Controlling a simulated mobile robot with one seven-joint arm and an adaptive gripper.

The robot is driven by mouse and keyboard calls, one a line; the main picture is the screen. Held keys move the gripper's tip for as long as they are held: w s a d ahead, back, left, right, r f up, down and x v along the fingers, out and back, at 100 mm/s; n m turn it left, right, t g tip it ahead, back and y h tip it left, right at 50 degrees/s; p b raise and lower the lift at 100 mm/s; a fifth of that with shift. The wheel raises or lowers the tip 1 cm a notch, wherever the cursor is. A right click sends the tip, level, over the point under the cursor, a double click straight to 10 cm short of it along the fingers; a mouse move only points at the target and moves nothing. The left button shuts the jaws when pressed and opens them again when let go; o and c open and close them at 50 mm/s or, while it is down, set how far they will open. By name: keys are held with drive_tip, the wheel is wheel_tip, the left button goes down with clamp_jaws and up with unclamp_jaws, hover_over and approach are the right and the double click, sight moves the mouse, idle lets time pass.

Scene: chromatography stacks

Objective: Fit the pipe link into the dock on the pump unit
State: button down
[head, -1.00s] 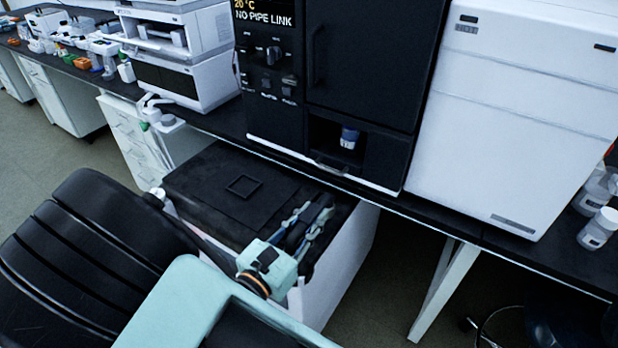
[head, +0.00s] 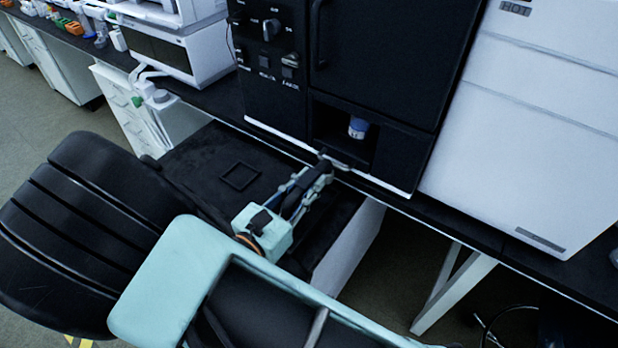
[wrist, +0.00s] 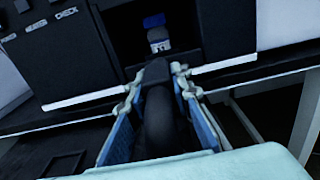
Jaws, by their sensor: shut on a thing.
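The pump unit (head: 275,105) is a tall black instrument on the bench with a recess low in its front. My gripper (head: 318,176) is shut on the black pipe link (head: 306,185). The link also shows in the wrist view (wrist: 160,118), lying between my two blue-sided fingers (wrist: 160,92). Its far end is just in front of the recess's lower lip and overlaps it in view; I cannot tell whether they touch. The dock cannot be clearly made out; the link and gripper cover the area below the recess.
A small blue-capped bottle (head: 358,127) stands inside the recess. A white instrument (head: 555,120) stands to the right and a white-and-black one (head: 165,48) to the left. A dark-topped cart (head: 205,160) with a square outline is below the bench edge, under my arm.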

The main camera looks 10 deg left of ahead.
drive_tip(key=shift+f+b, duration=2.35)
drive_tip(key=shift+f, duration=0.8)
drive_tip(key=shift+f, duration=0.4)
drive_tip(key=c, duration=1.7)
unclamp_jaws()
drive_tip(key=shift+o, duration=0.2)
drive_tip(key=v, duration=1.2)
